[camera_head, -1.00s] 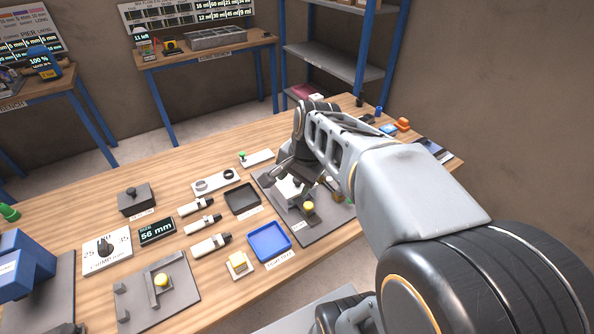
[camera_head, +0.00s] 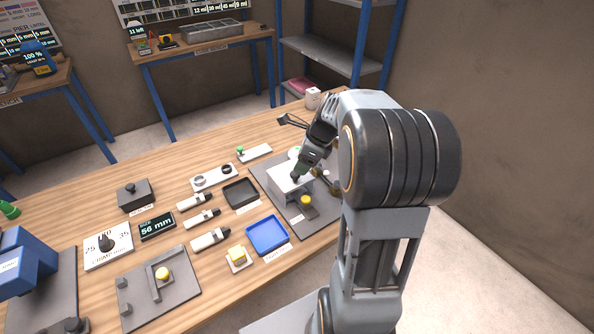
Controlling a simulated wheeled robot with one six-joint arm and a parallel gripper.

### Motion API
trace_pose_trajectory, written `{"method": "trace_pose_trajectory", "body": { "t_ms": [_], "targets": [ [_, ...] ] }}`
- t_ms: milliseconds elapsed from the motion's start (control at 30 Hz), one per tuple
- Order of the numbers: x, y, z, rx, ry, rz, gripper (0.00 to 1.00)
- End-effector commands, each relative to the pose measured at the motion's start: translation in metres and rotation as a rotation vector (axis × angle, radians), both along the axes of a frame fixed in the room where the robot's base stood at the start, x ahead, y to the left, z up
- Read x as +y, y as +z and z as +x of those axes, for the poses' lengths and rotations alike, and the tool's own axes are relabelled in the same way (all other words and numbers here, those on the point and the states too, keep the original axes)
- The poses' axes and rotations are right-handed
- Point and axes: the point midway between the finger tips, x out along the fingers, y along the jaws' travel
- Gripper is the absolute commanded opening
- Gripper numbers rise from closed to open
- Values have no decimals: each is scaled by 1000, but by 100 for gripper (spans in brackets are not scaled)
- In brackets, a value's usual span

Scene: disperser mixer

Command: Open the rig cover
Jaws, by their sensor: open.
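The rig stands on a dark grey base plate (camera_head: 318,228) at the right of the bench. Its light grey, box-like cover (camera_head: 284,180) appears to be down over the back part, with a yellow-topped part (camera_head: 306,200) in front of it. My gripper (camera_head: 298,174) is open and points down at the right top edge of the cover. I cannot tell whether a finger touches it. My arm and wrist hide the right and back of the rig.
A blue tray (camera_head: 268,236) and a black tray (camera_head: 240,194) lie left of the rig. Several dark-tipped white tools, a size display (camera_head: 157,226) and a dial box (camera_head: 107,245) stand farther left. A blue-legged shelf (camera_head: 330,57) stands behind.

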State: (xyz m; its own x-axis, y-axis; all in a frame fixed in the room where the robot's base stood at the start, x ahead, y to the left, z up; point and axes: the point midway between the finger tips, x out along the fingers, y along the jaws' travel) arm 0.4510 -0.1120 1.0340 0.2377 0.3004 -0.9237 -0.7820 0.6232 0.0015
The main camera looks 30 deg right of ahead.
Motion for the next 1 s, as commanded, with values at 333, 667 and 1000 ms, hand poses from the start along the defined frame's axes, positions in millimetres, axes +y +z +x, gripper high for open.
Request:
{"method": "trace_pose_trajectory", "body": {
  "t_ms": [333,667,1000],
  "targets": [
    [13,-40,10,1,3,0,59],
    [16,-47,12,-1,1,-2,59],
    [15,-47,12,-1,1,-2,38]
  ]
}}
